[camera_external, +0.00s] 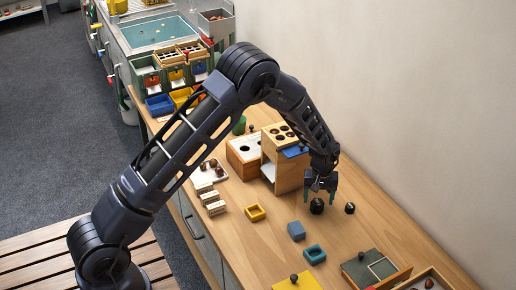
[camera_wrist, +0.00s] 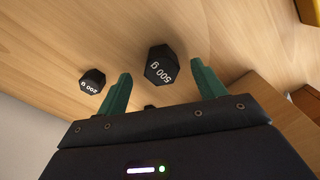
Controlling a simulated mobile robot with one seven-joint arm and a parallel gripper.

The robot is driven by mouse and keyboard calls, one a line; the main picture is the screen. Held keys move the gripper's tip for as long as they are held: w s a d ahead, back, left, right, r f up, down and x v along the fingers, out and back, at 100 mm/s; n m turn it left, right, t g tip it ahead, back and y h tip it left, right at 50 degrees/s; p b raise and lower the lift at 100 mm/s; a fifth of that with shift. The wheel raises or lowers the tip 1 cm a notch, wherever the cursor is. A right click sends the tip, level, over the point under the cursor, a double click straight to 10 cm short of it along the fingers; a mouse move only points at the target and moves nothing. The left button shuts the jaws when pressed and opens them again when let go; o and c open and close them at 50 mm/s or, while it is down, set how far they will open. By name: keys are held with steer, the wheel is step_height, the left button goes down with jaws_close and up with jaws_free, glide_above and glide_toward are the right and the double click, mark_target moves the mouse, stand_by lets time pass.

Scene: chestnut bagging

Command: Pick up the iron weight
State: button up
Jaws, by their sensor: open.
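A black iron weight marked "500 g" (camera_wrist: 162,66) stands on the wooden table, between and just beyond my green fingertips in the wrist view. It also shows in the external view (camera_external: 317,206), right below my gripper. A smaller black weight, which seems to read "200 g" (camera_wrist: 91,80), stands to its left in the wrist view and to its right in the external view (camera_external: 350,208). My gripper (camera_wrist: 162,84) is open and empty, pointing down over the larger weight.
A wooden box with round holes (camera_external: 281,160) stands close left of my gripper. A blue block (camera_external: 296,231), a teal tray (camera_external: 314,254) and a yellow tray (camera_external: 255,213) lie nearer on the table (camera_external: 380,232). The wall rises to the right.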

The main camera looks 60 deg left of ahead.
mark_target(318, 202)
step_height(318, 202, down, 4)
steer(key=shift+a+r, duration=0.1)
steer(key=shift+r, duration=0.15)
steer(key=shift+c, duration=0.4)
steer(key=c, duration=1.4)
steer(key=shift+o, duration=0.2)
steer(key=shift+r, duration=0.15)
